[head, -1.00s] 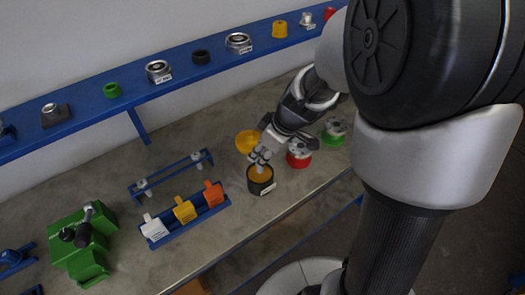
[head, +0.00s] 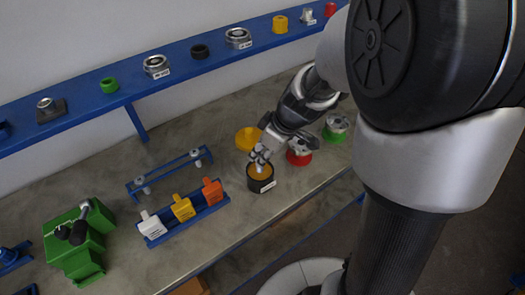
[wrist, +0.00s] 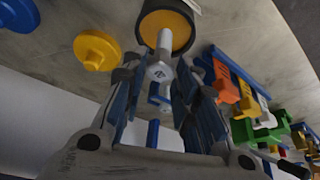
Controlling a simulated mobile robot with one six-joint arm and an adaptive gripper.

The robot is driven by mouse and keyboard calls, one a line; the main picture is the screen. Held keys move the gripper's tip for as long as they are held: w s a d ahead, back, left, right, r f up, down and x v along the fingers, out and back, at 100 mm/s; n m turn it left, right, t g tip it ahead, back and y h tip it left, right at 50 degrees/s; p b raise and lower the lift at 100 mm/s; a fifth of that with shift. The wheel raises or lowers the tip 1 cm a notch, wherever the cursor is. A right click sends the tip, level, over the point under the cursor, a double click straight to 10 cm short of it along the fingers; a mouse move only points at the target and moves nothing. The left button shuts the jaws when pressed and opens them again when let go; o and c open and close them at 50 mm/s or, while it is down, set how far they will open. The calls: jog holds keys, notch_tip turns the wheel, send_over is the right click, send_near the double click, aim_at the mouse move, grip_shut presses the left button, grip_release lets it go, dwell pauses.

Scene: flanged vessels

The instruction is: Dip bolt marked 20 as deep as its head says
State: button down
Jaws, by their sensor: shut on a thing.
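My gripper (head: 261,156) is over a dark cup (head: 262,186) with amber contents and a white label on its side. In the wrist view my gripper (wrist: 158,88) is shut on a silver bolt (wrist: 160,70), whose head faces the camera. The head carries a small dark mark that I cannot read for certain. The shank points toward the amber inside of the cup (wrist: 150,45) and overlaps it in the picture. I cannot tell whether its tip is in the contents or above them.
A yellow round piece (head: 247,139) stands behind the cup, and red (head: 299,158) and green (head: 334,134) based flanged parts stand to the right. A blue rack (head: 190,224) with white, yellow and orange blocks is at the left. A green machine (head: 75,250) stands farther left.

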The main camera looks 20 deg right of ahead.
jog(key=shift+f+b, duration=1.25)
jog(key=shift+b, duration=0.3)
jog(key=shift+r, duration=0.1)
jog(key=shift+r+p, duration=3.05)
jog(key=shift+r, duration=1.35)
jog(key=shift+f, duration=0.1)
